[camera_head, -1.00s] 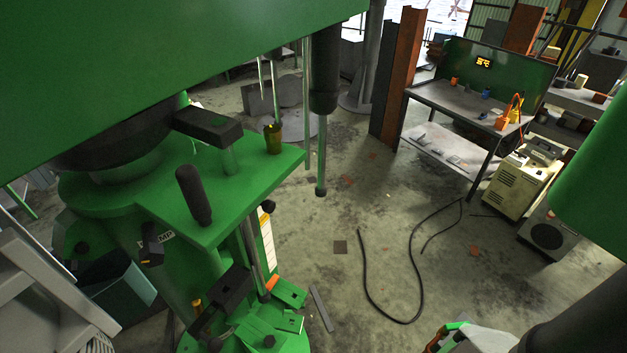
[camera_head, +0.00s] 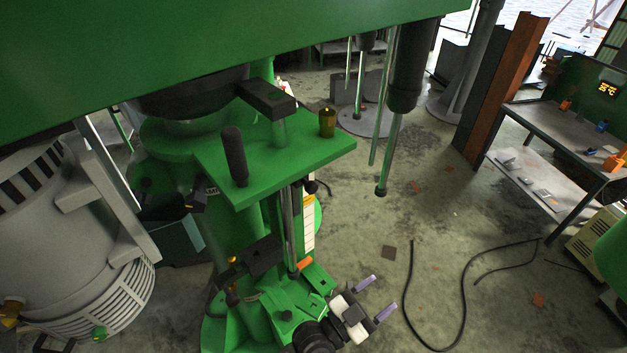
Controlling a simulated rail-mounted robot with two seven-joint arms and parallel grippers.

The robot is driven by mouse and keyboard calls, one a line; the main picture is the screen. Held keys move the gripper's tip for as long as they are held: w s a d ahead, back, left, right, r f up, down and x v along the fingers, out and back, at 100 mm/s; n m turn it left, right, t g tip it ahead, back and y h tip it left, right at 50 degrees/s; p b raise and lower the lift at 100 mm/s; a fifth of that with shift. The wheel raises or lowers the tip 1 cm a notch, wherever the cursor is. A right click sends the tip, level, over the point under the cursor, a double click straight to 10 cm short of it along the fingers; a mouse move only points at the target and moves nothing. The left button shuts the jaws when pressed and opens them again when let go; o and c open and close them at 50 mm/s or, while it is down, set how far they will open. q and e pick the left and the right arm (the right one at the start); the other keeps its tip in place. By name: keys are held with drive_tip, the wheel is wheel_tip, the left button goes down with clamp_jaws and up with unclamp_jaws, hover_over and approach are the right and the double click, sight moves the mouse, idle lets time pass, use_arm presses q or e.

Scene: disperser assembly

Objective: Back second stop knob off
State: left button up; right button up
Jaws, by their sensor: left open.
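The green disperser stand (camera_head: 290,170) fills the left and centre, with a green plate on top. Lower down, a small brass knob (camera_head: 232,260) is beside a black clamp (camera_head: 262,256) on the column. I cannot tell which one is the back second stop knob. My left gripper (camera_head: 377,297) is open and empty beside the lower green brackets, its two pale fingers pointing right. My right gripper is out of view.
Two vertical rods and a dark shaft (camera_head: 405,80) hang right of the plate. A large grey vented machine (camera_head: 70,220) stands at left. A black cable (camera_head: 465,300) lies on the floor at right, and a workbench (camera_head: 560,130) stands behind. Floor between is mostly clear.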

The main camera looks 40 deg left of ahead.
use_arm(q)
drive_tip(key=w+a+r+n+y, duration=0.45)
drive_tip(key=n+y, duration=0.35)
drive_tip(key=y, duration=0.5)
drive_tip(key=w+a+r+n+y, duration=0.3)
drive_tip(key=w+a+n+y, duration=0.4)
drive_tip(key=y, duration=0.5)
drive_tip(key=shift+w+a+r+n+g+y+p, duration=0.45)
drive_tip(key=shift+a+r+n+g+y+p, duration=0.55)
drive_tip(key=shift+a+g, duration=1.3)
drive_tip(key=shift+w+a+r+n+g+y+p, duration=0.65)
drive_tip(key=shift+a+n+g, duration=0.95)
drive_tip(key=shift+a, duration=1.15)
drive_tip(key=shift+w+a+r+n+g+y+p, duration=0.25)
drive_tip(key=shift+a+r+n+g+y+p, duration=0.6)
drive_tip(key=shift+a+g, duration=1.6)
drive_tip(key=shift+a+r, duration=0.1)
drive_tip(key=shift+c, duration=0.4)
drive_tip(key=c, duration=0.8)
drive_tip(key=shift+c, duration=0.2)
